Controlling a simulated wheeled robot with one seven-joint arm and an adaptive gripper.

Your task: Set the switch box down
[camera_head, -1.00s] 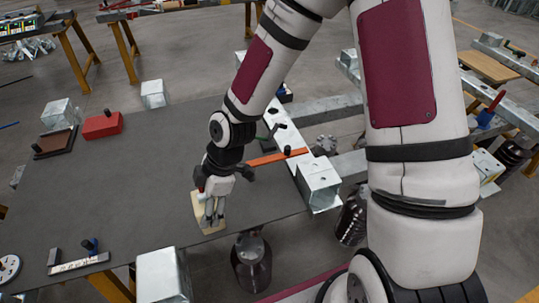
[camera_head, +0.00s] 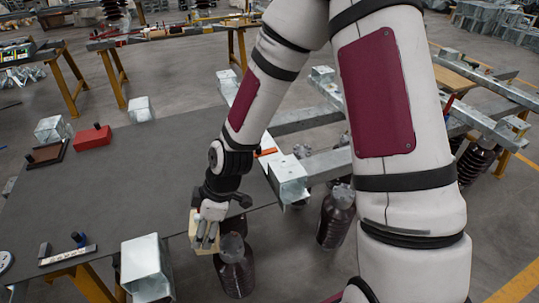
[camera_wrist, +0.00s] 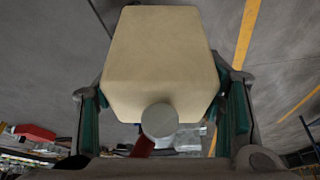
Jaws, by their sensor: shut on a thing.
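The switch box (camera_head: 195,228) is a cream block, mostly hidden behind my fingers in the head view. In the wrist view the box (camera_wrist: 160,55) fills the upper middle, with a round grey knob on its near side. My gripper (camera_head: 207,236) is shut on it, with a green-padded finger at each side in the wrist view. The gripper and box are at the near edge of the dark grey table (camera_head: 130,195). I cannot tell whether the box touches the table or hangs clear.
A dark ribbed insulator (camera_head: 235,268) stands right below the box, and another (camera_head: 336,218) farther right. A square metal tube (camera_head: 146,268) is at the near table edge. The middle tabletop is clear.

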